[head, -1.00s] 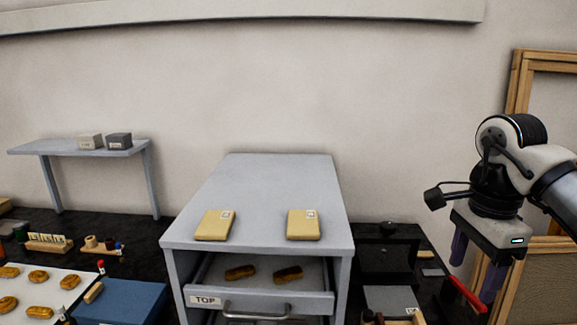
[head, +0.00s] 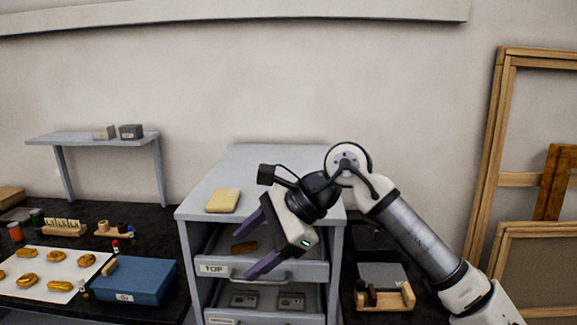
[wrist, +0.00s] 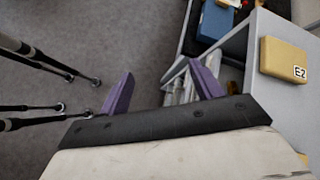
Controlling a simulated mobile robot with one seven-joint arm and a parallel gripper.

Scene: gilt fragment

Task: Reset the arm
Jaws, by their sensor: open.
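My gripper (head: 258,243) is in front of the grey drawer cabinet in the head view, tilted with its fingers toward the lower left. Its purple fingers are spread apart with nothing between them, and the wrist view shows the same empty gap (wrist: 160,92). My arm comes in from the lower right and bends above the cabinet's right side. The cabinet (head: 272,160) has a drawer labelled TOP (head: 215,269) standing open, with a gilt piece (head: 244,247) inside. My gripper and arm hide part of the cabinet top and drawer.
A yellow box (head: 222,201) lies on the cabinet top; the wrist view shows a yellow box marked E2 (wrist: 285,60). A blue box (head: 135,280) and a white sheet (head: 60,262) with several gilt pieces are at left. Wooden frames (head: 490,150) lean at right.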

